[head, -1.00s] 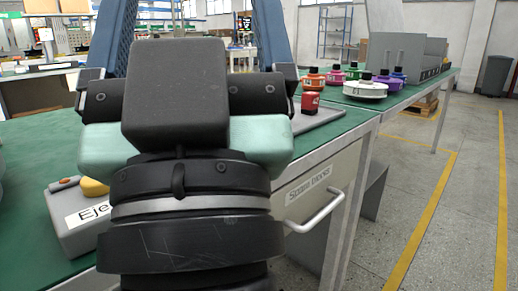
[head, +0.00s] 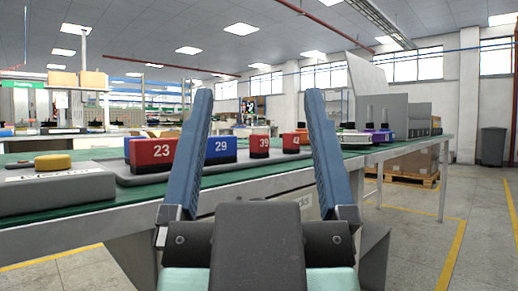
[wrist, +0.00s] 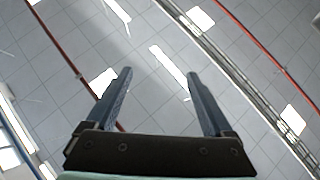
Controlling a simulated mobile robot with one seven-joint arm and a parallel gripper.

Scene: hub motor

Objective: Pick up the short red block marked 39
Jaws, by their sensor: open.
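The short red block marked 39 (head: 259,145) stands upright on a grey tray on the green bench in the head view. It shows between my gripper's fingers, beyond them. My gripper (head: 257,105) is open and empty, with its blue fingers pointing up, nearer to the camera than the blocks. The wrist view shows my gripper (wrist: 158,80) open against the ceiling, with no block in sight there.
A red block marked 23 (head: 152,151) and a blue block marked 29 (head: 221,148) stand to the left. Another short red block (head: 291,142) stands to the right. A grey box with a yellow button (head: 53,161) is at the left. Coloured round parts (head: 355,137) stand further right.

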